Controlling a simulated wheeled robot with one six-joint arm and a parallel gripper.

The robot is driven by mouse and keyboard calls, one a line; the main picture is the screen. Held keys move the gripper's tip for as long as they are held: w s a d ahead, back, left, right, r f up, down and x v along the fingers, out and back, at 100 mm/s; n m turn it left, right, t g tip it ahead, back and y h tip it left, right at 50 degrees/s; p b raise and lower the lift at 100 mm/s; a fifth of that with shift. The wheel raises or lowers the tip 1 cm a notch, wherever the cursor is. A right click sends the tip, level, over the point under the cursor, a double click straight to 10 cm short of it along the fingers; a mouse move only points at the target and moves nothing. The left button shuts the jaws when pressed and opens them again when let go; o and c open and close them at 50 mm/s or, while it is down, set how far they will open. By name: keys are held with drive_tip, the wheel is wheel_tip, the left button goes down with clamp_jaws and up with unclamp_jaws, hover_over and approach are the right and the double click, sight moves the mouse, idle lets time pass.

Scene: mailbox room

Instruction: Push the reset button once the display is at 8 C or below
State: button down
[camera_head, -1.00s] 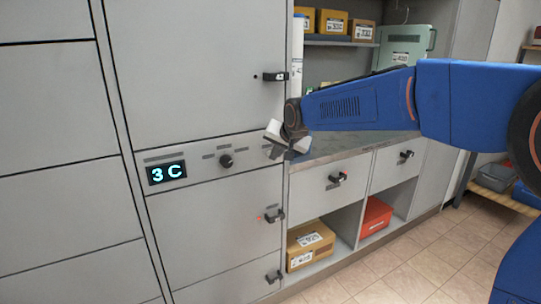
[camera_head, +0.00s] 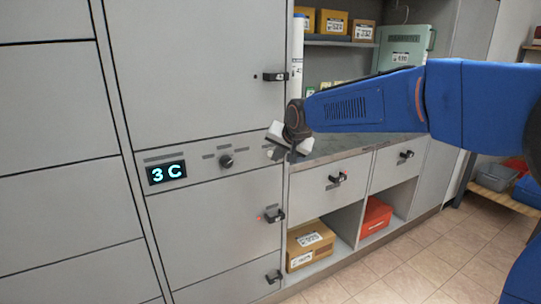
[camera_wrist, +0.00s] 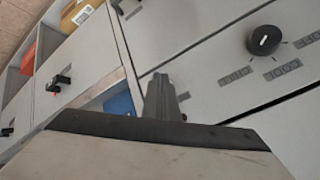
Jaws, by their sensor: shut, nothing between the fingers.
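The display (camera_head: 166,173) on the grey cabinet panel reads 3 C in bright cyan digits. A black round knob (camera_head: 226,161) sits to its right; it also shows in the wrist view (camera_wrist: 264,40). My gripper (camera_head: 284,151) is in front of the panel's right end, to the right of the knob. Its fingers show shut and empty in the wrist view (camera_wrist: 162,92), pointing toward the panel. I cannot make out the reset button clearly; my gripper covers part of the panel's right end. I cannot tell whether the fingers touch the panel.
Dark door handles (camera_head: 274,76) stick out above and below the panel. A grey countertop (camera_head: 350,147) with drawers beneath is to the right. A cardboard box (camera_head: 309,246) and a red bin (camera_head: 376,216) sit in the open cubbies. The tiled floor (camera_head: 420,270) in front is clear.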

drive_tip(key=shift+s+d, duration=0.1)
drive_tip(key=shift+s, duration=0.05)
drive_tip(key=s+d, duration=0.1)
drive_tip(key=s, duration=0.1)
drive_tip(key=s+d, duration=0.1)
drive_tip(key=s, duration=0.1)
drive_tip(key=shift+d, duration=0.35)
idle(0.4)
drive_tip(key=shift+d, duration=0.1)
idle(0.6)
drive_tip(key=s+d+f+g+h, duration=0.1)
drive_tip(key=s+d+f+h, duration=0.1)
drive_tip(key=s+d, duration=1.65)
drive_tip(key=s+d+f+n+g+h, duration=0.1)
drive_tip(key=s+d+f, duration=0.4)
drive_tip(key=s, duration=0.4)
drive_tip(key=s+d+f+g+h, duration=0.1)
drive_tip(key=s+d+f, duration=0.4)
drive_tip(key=s, duration=0.5)
drive_tip(key=d, duration=0.2)
drive_tip(key=shift+s+d+n, duration=0.2)
drive_tip(key=shift+d+n, duration=0.15)
drive_tip(key=shift+n, duration=0.05)
